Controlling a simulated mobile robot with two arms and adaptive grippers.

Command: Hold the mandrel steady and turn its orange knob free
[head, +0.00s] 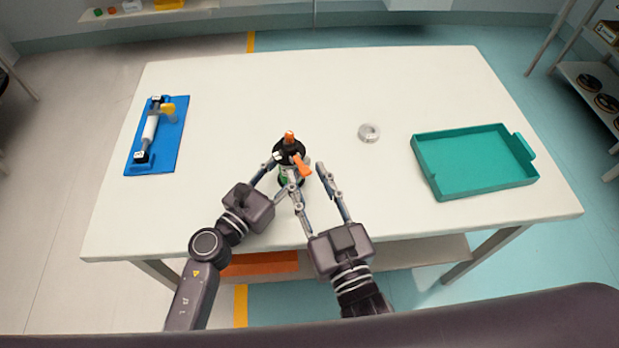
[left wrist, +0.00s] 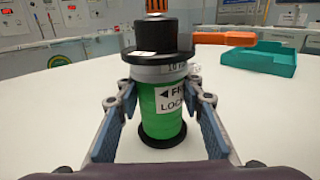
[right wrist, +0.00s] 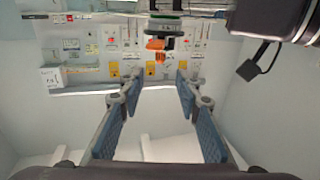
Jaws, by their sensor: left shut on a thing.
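The mandrel (head: 288,150) stands upright near the table's front middle, with a black flange on top and a green body (left wrist: 163,112) below. A white label on it reads "LOCK" with an arrow; its other word is partly cut off. The orange knob (head: 302,166) has an arm that sticks out from the top toward my right gripper; it also shows in the left wrist view (left wrist: 225,39). My left gripper (head: 284,172) is shut on the mandrel's body. My right gripper (head: 308,172) is open and empty, its fingertips close to the knob (right wrist: 155,44), without visible contact.
A blue stand (head: 168,152) with a white roller and a yellow handle lies at the left. A grey ring (head: 369,132) lies right of the mandrel. A teal tray (head: 475,187) sits empty at the right. The table's back half is clear.

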